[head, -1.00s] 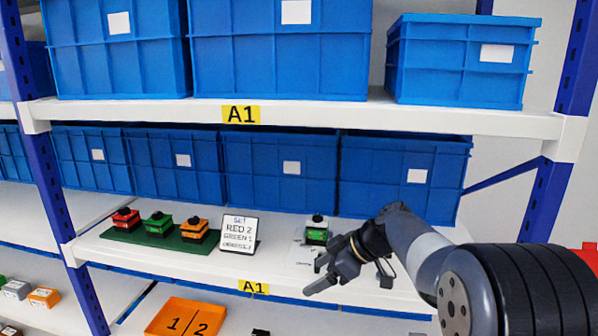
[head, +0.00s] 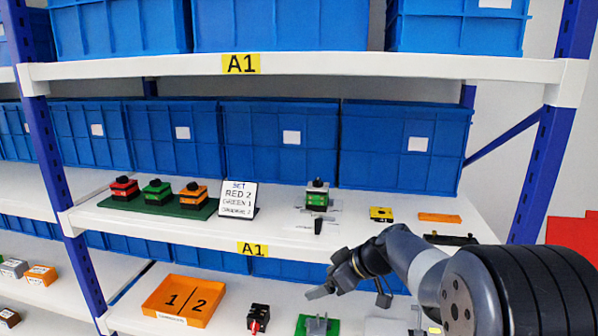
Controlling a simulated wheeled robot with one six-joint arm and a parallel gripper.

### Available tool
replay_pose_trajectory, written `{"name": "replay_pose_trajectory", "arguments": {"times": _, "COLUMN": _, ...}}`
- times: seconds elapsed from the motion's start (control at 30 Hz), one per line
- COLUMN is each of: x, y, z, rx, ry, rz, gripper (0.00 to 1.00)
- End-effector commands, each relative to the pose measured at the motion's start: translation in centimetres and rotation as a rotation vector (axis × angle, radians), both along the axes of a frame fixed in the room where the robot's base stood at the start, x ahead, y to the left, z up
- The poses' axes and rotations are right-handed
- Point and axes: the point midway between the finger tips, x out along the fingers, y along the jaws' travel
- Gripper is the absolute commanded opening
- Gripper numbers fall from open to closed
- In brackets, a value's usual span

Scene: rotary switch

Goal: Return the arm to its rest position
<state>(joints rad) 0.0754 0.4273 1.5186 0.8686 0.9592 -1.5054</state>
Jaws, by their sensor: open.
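My gripper (head: 322,290) is open and empty, in front of and below the front edge of the middle shelf. It is apart from the switches. My arm reaches in from the lower right. Red (head: 124,188), green (head: 157,191) and orange (head: 194,195) rotary switches with black knobs stand in a row on a green base (head: 128,206). Another switch with a green front and a black knob (head: 317,196) stands alone to their right. A white sign (head: 238,199) beside the base reads SET, RED 2, GREEN 1; its last line is too small to read surely.
A yellow block (head: 381,214), an orange strip (head: 440,217) and a small black piece (head: 318,226) lie on the middle shelf (head: 290,236). Below are an orange tray (head: 160,296) marked 1 and 2, a red-and-black switch (head: 258,318) and a green plate (head: 300,326). Blue bins (head: 405,145) stand behind.

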Motion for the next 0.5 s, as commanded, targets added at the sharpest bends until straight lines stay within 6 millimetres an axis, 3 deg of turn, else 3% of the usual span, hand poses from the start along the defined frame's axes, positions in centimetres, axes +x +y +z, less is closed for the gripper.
{"name": "replay_pose_trajectory", "arguments": {"times": 0.03, "x": 0.0, "y": -0.1, "z": -1.1, "rx": 0.001, "ry": 0.001, "rz": -0.011, "gripper": 0.8}}
{"name": "replay_pose_trajectory", "arguments": {"times": 0.2, "x": 0.1, "y": -0.4, "z": -2.6, "rx": 0.001, "ry": 0.0, "rz": -0.045, "gripper": 0.8}}
{"name": "replay_pose_trajectory", "arguments": {"times": 0.5, "x": 0.2, "y": -0.6, "z": -3.2, "rx": 0.002, "ry": -0.001, "rz": -0.066, "gripper": 0.8}}
